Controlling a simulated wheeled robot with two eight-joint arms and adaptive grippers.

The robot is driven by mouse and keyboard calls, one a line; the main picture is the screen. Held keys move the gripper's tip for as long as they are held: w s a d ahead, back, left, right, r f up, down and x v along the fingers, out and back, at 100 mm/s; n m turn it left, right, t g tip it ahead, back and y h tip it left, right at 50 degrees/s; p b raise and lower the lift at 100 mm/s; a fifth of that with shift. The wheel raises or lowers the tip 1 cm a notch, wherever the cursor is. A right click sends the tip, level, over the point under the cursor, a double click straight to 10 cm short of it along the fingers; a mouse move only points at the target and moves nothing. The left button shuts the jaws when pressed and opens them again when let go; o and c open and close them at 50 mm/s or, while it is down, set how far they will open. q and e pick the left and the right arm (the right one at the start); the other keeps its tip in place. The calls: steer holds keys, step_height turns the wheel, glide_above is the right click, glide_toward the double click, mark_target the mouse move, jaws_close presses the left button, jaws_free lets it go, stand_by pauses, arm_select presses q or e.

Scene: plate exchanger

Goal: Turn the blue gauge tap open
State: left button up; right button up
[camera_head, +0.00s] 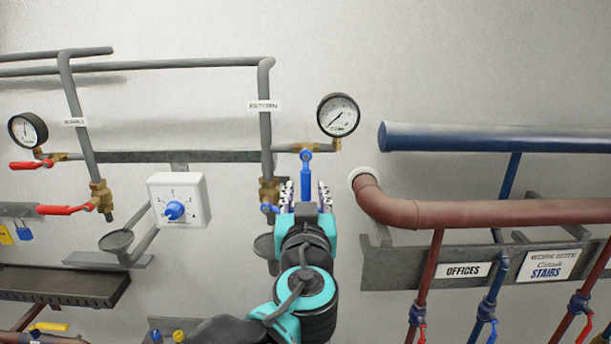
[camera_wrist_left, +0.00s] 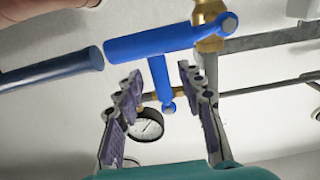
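The blue gauge tap (camera_head: 306,172) is a lever hanging straight down from the small fitting left of the right-hand gauge (camera_head: 338,115). My left gripper (camera_head: 305,188) is open, with one finger on each side of the lever's lower part. The left wrist view is turned over. There the tap (camera_wrist_left: 162,85) lies between the open fingers (camera_wrist_left: 158,76), with a gap on both sides; contact is not visible. Its lower end is partly covered by the larger blue lever (camera_wrist_left: 150,43) of the return valve. My right gripper is not in view.
The return valve (camera_head: 268,190) is close to the left finger. A brown pipe (camera_head: 450,213) and a blue pipe (camera_head: 490,138) run to the right. A white dial box (camera_head: 180,201) is on the left. Red levers (camera_head: 65,210) are farther left.

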mark_target(306, 179)
arm_select(q)
steer(key=w+p, duration=0.1)
steer(key=w, duration=0.5)
steer(key=shift+w, duration=0.1)
jaws_close()
